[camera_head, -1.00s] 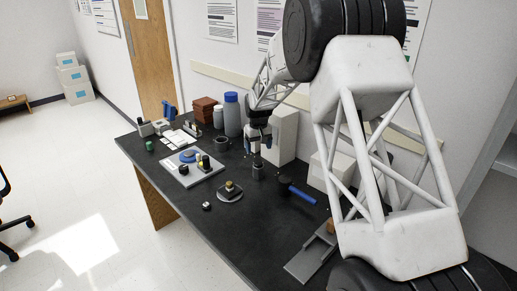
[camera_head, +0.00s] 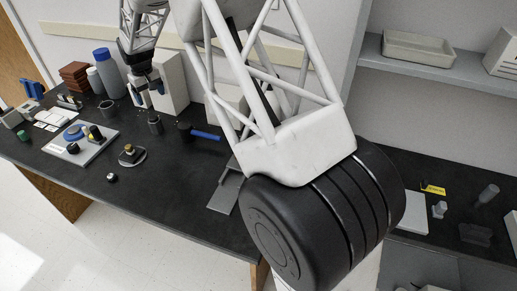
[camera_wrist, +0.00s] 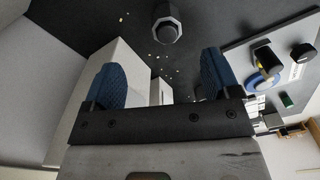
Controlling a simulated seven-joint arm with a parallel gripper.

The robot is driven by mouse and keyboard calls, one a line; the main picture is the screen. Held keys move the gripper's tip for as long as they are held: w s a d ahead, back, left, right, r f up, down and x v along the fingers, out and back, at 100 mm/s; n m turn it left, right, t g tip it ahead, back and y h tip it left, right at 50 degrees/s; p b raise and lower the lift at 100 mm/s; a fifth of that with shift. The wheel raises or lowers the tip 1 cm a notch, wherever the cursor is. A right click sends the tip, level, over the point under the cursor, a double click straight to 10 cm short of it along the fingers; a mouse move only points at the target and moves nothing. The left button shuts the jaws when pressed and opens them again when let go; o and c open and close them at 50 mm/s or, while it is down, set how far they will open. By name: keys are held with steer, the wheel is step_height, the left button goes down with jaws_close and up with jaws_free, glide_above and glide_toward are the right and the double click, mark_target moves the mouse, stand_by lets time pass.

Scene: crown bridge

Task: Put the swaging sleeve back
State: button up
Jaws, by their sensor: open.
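My gripper (camera_head: 150,92) is open above the back half of the black bench, with nothing between its blue-padded fingers (camera_wrist: 160,80). In the wrist view a grey faceted sleeve-like piece (camera_wrist: 167,27) lies beyond the fingertips, near the top edge. A round metal plate (camera_head: 131,157) with a brass-topped part on it sits in front. A pale board (camera_head: 88,151) carries a blue disc and dark knobs.
A blue-handled tool (camera_head: 205,135) lies right of the cylinder. A grey metal tray (camera_head: 225,192) is at the right. The front middle of the bench is mostly clear.

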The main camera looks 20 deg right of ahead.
steer(key=s+d+r+m, duration=0.1)
steer(key=s+d+r, duration=0.4)
steer(key=s, duration=0.4)
steer(key=s+d+r+t, duration=0.1)
steer(key=s+d+r, duration=0.2)
steer(key=s+r, duration=0.45)
steer(key=s+d+r+m, duration=0.1)
steer(key=s+d+r, duration=0.3)
steer(key=s, duration=0.6)
steer(key=s+d+f+m, duration=0.1)
steer(key=s+d, duration=0.2)
steer(key=s, duration=1.2)
steer(key=s+d+m+t, duration=0.1)
steer(key=s+d, duration=0.1)
steer(key=s, duration=1.3)
steer(key=shift+s+d+f, duration=0.3)
steer(key=shift+d+f, duration=0.1)
